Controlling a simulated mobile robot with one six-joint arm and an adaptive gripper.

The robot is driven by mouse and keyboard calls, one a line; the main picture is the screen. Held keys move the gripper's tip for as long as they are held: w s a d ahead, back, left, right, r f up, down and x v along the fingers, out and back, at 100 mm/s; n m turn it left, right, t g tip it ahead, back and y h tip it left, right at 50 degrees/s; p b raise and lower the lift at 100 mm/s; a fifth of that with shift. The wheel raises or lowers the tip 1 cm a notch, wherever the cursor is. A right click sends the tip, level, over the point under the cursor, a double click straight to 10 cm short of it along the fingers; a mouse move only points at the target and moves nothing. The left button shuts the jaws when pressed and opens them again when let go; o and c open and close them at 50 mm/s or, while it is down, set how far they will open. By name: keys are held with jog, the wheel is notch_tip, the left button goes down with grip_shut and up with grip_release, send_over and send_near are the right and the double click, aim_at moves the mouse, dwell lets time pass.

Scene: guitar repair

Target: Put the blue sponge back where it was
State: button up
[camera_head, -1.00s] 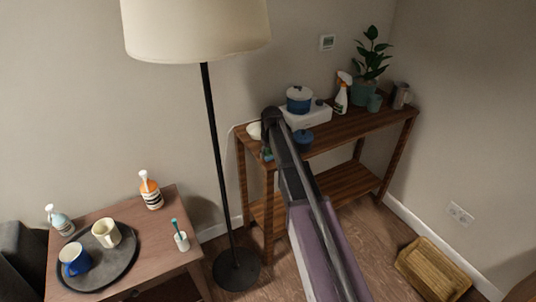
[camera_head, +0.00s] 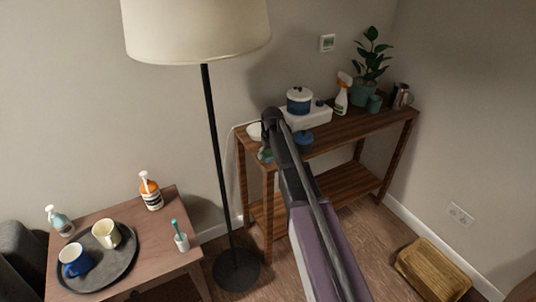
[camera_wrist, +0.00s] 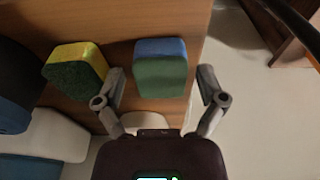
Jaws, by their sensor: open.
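The blue sponge (camera_wrist: 160,48), with a green scouring face, is near the edge of the wooden shelf top (camera_wrist: 120,18) in the wrist view. My gripper (camera_wrist: 160,73) is open, with one finger on each side of the sponge and visible gaps between. I cannot tell whether the sponge rests fully on the wood. A yellow sponge (camera_wrist: 88,52) with a dark green face is just left of the left finger. In the head view my arm hides most of the gripper. A small teal-green piece at the shelf's left end may be a sponge.
The shelf (camera_head: 350,128) also holds a blue pot (camera_head: 305,140), a spray bottle (camera_head: 341,98) and a plant (camera_head: 370,65). A floor lamp (camera_head: 216,150) stands left of it. A side table (camera_head: 150,235) holds a tray with mugs. A basket (camera_head: 432,270) is on the floor.

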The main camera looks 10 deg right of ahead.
aim_at(271, 155)
notch_tip(271, 155, up, 12)
jog(key=s+p, duration=0.1)
jog(key=p, duration=1)
jog(key=shift+s+d, duration=0.3)
jog(key=shift+s, duration=0.1)
jog(key=shift+f, duration=0.1)
jog(key=s+m+g, duration=0.1)
jog(key=s+m, duration=0.2)
jog(key=s, duration=2.4)
jog(key=shift+s+a+m+g+h, duration=0.2)
jog(key=shift+a+m+g+h, duration=0.1)
jog(key=shift+g, duration=0.1)
